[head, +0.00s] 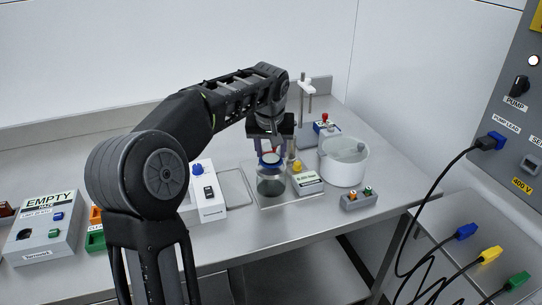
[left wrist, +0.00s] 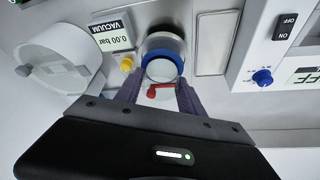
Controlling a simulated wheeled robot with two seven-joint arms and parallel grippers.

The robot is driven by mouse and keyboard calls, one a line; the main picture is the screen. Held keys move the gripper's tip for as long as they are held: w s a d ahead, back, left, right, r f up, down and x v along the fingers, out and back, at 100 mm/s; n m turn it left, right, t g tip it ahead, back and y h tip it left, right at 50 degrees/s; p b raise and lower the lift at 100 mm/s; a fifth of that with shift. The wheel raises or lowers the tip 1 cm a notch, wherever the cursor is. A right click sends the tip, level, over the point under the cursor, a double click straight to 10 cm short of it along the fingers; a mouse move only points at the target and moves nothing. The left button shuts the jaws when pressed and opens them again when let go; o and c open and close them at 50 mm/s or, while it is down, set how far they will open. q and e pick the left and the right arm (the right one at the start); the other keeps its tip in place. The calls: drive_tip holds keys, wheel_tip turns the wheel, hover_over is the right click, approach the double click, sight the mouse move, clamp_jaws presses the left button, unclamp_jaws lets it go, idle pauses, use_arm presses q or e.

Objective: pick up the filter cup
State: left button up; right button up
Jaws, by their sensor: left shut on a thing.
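The filter cup (head: 270,159) looks like a clear cup with a blue rim. In the left wrist view the blue-rimmed cup (left wrist: 163,61) is at the fingertips, with a small red part (left wrist: 160,91) between the fingers. My left gripper (head: 271,150) comes down from above and is shut on the cup; its fingers also show in the left wrist view (left wrist: 160,82). My right gripper is in neither view.
A vacuum gauge box (head: 308,183) with a yellow knob stands close on the right, then a white pot (head: 344,162). A white switch box (head: 207,192) is on the left. A small grey box with buttons (head: 359,199) sits near the front edge.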

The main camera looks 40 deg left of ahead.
use_arm(q)
wheel_tip(320, 180, up, 8)
drive_tip(key=shift+p, duration=0.3)
idle(0.5)
